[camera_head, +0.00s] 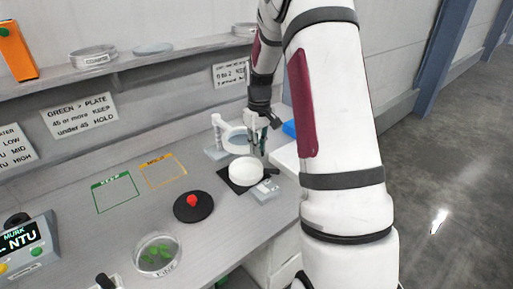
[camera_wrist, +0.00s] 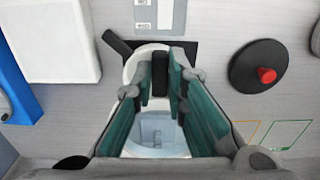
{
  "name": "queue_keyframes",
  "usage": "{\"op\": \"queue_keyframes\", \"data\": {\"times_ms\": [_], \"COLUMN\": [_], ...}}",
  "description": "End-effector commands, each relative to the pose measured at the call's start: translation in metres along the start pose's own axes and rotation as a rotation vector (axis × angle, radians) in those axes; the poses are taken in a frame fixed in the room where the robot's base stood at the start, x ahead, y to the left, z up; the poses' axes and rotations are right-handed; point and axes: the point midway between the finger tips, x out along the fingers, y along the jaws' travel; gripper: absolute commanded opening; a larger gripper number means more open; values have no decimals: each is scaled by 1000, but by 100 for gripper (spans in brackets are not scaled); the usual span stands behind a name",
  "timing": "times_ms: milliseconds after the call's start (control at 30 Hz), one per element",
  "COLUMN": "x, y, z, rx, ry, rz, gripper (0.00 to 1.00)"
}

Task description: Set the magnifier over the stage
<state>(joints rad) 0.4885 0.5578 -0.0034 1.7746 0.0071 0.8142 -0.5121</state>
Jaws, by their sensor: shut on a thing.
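The magnifier shows in the head view as a round pale lens (camera_head: 236,138) beside a white post (camera_head: 217,130). The stage (camera_head: 246,170) appears as a white disc on a black square mat, in front of and below the lens. My gripper (camera_head: 258,140) is at the lens's right side. In the wrist view my gripper (camera_wrist: 162,78) is shut on a black handle (camera_wrist: 160,65) of the magnifier, between its teal-padded fingers. The pale lens (camera_wrist: 153,145) lies behind the fingers; the stage (camera_wrist: 133,67) is partly hidden by them. The exact lens height is unclear.
A black disc with a red knob (camera_head: 193,206) and a dish of green leaves (camera_head: 158,254) stand front left. A clear block (camera_head: 265,192) is by the mat. A white box (camera_head: 285,158) is close on the right. Green (camera_head: 116,192) and orange outlines are empty.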

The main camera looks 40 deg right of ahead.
Motion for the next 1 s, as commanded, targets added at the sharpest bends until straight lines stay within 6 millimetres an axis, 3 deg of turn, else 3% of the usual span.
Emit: {"op": "queue_keyframes", "data": {"times_ms": [267, 300, 367, 767, 1000], "x": [-1, -1, -1, -7, -48], "y": [6, 6, 6, 4, 4], "z": [-1, -1, -1, -1, -2], "rx": [-2, -1, -1, 0, 0], "ry": [7, 7, 7, 6, 9], "rz": [12, 13, 12, 8, 10], "gripper": [0, 22, 33, 33, 33]}}
